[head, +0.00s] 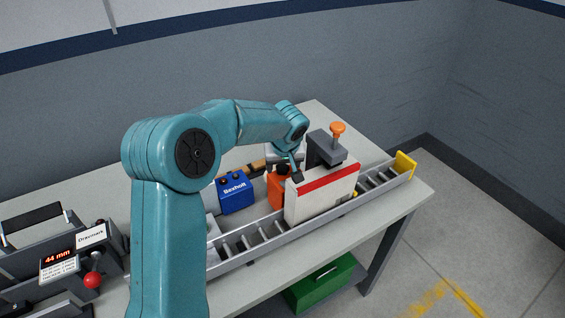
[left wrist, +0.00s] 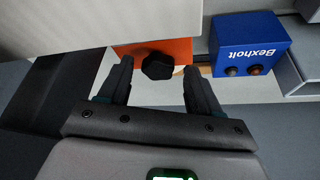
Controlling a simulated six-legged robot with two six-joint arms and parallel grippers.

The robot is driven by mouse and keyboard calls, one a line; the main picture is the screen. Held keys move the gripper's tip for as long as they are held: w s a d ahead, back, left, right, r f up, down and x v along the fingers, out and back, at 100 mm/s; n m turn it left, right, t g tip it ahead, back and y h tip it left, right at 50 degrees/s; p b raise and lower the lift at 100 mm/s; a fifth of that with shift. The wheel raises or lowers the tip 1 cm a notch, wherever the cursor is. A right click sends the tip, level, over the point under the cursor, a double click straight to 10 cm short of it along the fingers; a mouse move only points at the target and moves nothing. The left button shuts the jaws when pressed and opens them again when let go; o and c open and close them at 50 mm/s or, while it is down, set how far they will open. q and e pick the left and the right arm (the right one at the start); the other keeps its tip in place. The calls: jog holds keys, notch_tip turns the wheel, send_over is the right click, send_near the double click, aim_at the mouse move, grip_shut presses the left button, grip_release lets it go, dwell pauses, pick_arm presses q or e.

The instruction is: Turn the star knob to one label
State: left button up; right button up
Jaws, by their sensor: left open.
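The star knob (left wrist: 157,66) is dark and lobed, and it sits on the face of an orange block (left wrist: 178,49) in the left wrist view. The orange block (head: 275,190) is partly hidden in the head view behind my gripper and a white box. My left gripper (head: 290,172) is open. In the left wrist view its two fingers lie to either side of the knob, with gaps between them and it. I cannot tell how far short of the knob the fingertips are. No label beside the knob is readable.
A blue Bexholt box (head: 236,194) stands next to the orange block. A white box with a red stripe (head: 322,194) sits on the roller conveyor (head: 250,240). A Draxmark device (head: 92,236) with a red ball lever is at left. A green crate (head: 322,285) is below the table.

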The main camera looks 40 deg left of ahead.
pick_arm(q)
jog(key=shift+w+a+f, duration=0.1)
jog(key=shift+f, duration=0.05)
jog(key=c, duration=1)
jog(key=shift+c, duration=0.2)
